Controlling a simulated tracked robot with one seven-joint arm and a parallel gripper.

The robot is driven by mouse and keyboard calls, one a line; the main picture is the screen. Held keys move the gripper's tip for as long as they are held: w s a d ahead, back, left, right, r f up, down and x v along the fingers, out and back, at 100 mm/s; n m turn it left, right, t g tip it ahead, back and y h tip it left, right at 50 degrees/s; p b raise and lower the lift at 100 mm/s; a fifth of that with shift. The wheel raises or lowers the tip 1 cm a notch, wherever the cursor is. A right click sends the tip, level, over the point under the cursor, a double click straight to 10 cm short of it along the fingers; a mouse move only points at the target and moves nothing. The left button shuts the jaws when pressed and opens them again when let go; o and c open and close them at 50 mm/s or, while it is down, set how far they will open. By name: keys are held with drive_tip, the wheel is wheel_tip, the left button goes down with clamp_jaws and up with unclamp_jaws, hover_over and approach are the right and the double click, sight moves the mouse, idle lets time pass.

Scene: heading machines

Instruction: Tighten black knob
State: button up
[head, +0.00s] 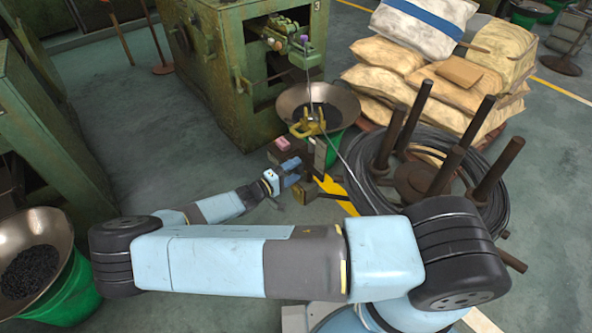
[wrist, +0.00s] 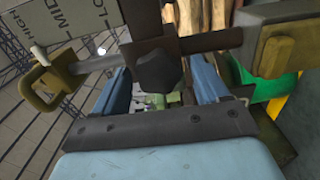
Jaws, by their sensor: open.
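The black knob (wrist: 160,72) is a dark, faceted knob on a rusty brown bar, at the centre of the wrist view. My gripper (wrist: 162,88) is open, with one blue finger left of the knob and the other right of it. Whether either finger touches the knob cannot be told. In the head view my gripper (head: 287,173) is at the base of a small brown and yellow stand, and the knob cannot be made out there.
The stand's yellow forked top (head: 308,122) is beside a bowl (head: 318,98) on a green bucket. A wire coil on a reel with upright posts (head: 440,170) is close on the right. A green machine (head: 250,60) stands behind. Stacked sacks (head: 440,70) are at back right. Floor is open at left.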

drive_tip(key=v, duration=1.2)
drive_tip(key=shift+s+a, duration=0.15)
drive_tip(key=shift+a, duration=0.05)
drive_tip(key=d+r+m+g+y, duration=0.2)
drive_tip(key=d+r+g+y, duration=0.3)
drive_tip(key=r, duration=0.6)
drive_tip(key=d+r+m+g+y, duration=0.25)
drive_tip(key=d+r, duration=0.35)
drive_tip(key=r, duration=0.5)
drive_tip(key=d+r+m+g+y, duration=0.1)
drive_tip(key=d+r+g+y, duration=0.4)
drive_tip(key=r, duration=0.6)
drive_tip(key=s+d+r+t+y, duration=0.1)
drive_tip(key=s+d+r+t, duration=0.3)
drive_tip(key=s+d+r, duration=0.3)
drive_tip(key=s+d+r+m+t+y, duration=0.1)
drive_tip(key=s+d+r+t, duration=0.3)
drive_tip(key=s+r, duration=0.6)
wheel_tip(320, 180, up, 2)
drive_tip(key=d, duration=0.2)
drive_tip(key=shift+s+d, duration=0.35)
drive_tip(key=shift+d, duration=0.05)
